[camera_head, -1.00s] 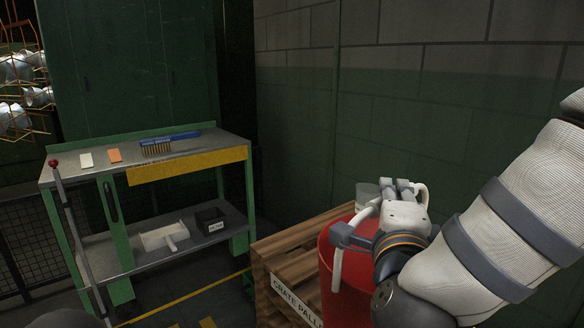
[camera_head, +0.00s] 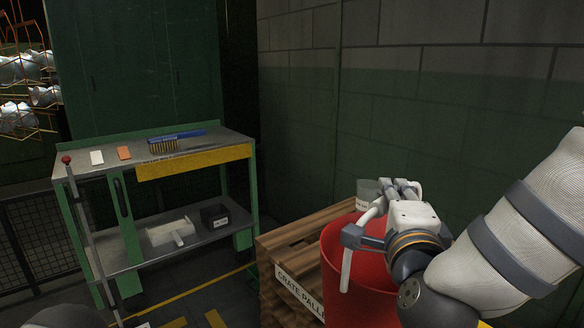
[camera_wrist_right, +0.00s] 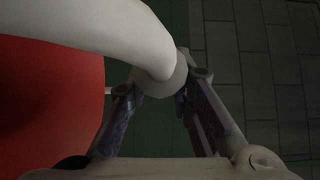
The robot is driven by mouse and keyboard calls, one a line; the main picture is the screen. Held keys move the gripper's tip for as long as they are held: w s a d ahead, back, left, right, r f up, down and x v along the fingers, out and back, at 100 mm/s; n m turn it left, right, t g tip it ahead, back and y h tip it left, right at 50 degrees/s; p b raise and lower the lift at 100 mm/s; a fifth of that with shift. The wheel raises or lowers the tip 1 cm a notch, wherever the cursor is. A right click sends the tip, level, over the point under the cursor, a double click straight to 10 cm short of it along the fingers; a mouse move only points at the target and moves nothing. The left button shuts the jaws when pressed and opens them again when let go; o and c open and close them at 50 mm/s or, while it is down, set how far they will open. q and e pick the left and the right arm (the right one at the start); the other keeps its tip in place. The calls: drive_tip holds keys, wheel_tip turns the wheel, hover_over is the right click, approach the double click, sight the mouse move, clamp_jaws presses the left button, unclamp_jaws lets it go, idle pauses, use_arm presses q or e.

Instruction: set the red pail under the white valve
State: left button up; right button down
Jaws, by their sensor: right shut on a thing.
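The red pail (camera_head: 358,287) is at the lower right of the head view, beside or over the wooden pallet; whether it rests on something is hidden. It also fills the left of the right wrist view (camera_wrist_right: 45,95). My right gripper (camera_head: 388,206) is over the pail's rim, covering part of its opening. It is shut on the pail's thick white handle (camera_wrist_right: 110,38), which passes between the fingers in the wrist view. The white valve is not recognisable in either view. My left gripper is out of view.
A slatted wooden pallet (camera_head: 290,244) with a label stands left of the pail. A small pale container (camera_head: 368,189) sits behind it. A green-framed workbench (camera_head: 128,222) holds a brush (camera_head: 178,141) and small blocks. A dark block wall closes off the back right.

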drive_tip(key=n+y, duration=0.1)
drive_tip(key=y, duration=0.1)
drive_tip(key=shift+w+d+f+n+y+p, duration=0.1)
drive_tip(key=shift+d+n+y+p, duration=0.15)
drive_tip(key=shift+n+y+p, duration=0.15)
drive_tip(key=shift+s+d+f+n+y, duration=0.1)
drive_tip(key=shift+s+f+n+y, duration=0.2)
drive_tip(key=shift+y, duration=0.25)
drive_tip(key=shift+s+f+n+y, duration=0.1)
drive_tip(key=shift+f+n+y, duration=0.1)
drive_tip(key=shift+n+y, duration=0.3)
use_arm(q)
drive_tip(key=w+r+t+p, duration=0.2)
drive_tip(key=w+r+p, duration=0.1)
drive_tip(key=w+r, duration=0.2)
use_arm(e)
drive_tip(key=s+f+n+g+y, duration=0.3)
drive_tip(key=s+f+n+y, duration=0.1)
drive_tip(key=s, duration=0.5)
drive_tip(key=s+f+n+g+y, duration=0.4)
drive_tip(key=s+y, duration=0.4)
drive_tip(key=s, duration=0.2)
drive_tip(key=shift+d+f+n+y, duration=0.35)
drive_tip(key=shift+f+n, duration=0.35)
drive_tip(key=shift+f, duration=0.25)
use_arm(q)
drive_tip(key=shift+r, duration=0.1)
use_arm(e)
drive_tip(key=shift+s, duration=0.1)
